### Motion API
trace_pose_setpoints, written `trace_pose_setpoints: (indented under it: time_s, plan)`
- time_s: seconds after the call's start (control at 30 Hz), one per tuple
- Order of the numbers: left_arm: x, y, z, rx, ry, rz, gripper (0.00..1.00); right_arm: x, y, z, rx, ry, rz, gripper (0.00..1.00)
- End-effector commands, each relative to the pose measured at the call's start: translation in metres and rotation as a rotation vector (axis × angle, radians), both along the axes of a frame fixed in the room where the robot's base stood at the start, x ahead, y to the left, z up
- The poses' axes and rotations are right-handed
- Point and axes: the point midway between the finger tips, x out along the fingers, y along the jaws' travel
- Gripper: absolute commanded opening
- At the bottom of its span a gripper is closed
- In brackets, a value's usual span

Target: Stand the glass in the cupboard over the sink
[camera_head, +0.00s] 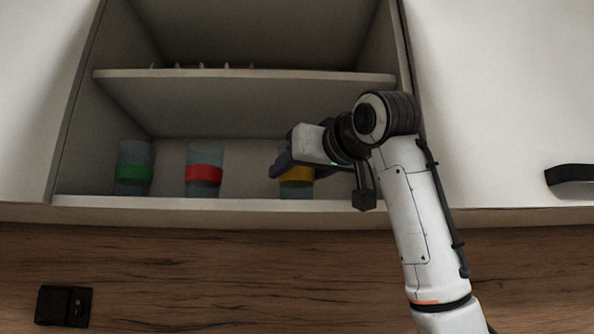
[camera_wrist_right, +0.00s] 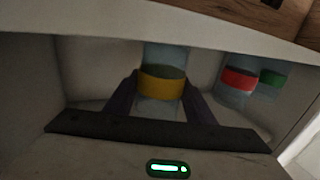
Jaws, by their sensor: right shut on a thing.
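The glass with a yellow band (camera_head: 297,182) is inside the open cupboard (camera_head: 240,203), upright at the front of the lower compartment, right of two other glasses. My right gripper (camera_head: 292,172) is shut on it around the band. In the right wrist view the glass (camera_wrist_right: 162,84) sits between the two fingers of the gripper (camera_wrist_right: 160,97), and that picture is upside down. Whether the glass base touches the cupboard floor is hard to tell. My left gripper is not in view.
A glass with a red band (camera_head: 204,173) and one with a green band (camera_head: 134,172) stand to the left in the same compartment. A shelf (camera_head: 250,78) runs above them. A closed door (camera_head: 500,100) with a dark handle is at right.

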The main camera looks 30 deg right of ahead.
Motion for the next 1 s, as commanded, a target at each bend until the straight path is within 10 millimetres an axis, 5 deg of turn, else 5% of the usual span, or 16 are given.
trace_pose_setpoints:
  time_s: [0.2,0.23,0.33,0.7,1.0]
  plan:
    - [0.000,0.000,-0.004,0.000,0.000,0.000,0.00,0.000,0.000,-0.004,0.000,-0.002,0.001,0.21]
    - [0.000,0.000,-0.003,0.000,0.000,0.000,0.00,0.000,0.000,-0.003,0.000,-0.001,0.001,0.52]
    - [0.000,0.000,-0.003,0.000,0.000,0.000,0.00,0.000,0.000,-0.003,0.000,0.000,0.000,0.68]
    - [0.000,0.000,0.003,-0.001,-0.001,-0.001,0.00,-0.001,0.000,0.003,-0.001,-0.001,0.000,0.68]
    - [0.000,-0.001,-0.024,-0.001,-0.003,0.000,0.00,-0.058,0.004,-0.002,-0.001,-0.006,0.001,0.68]
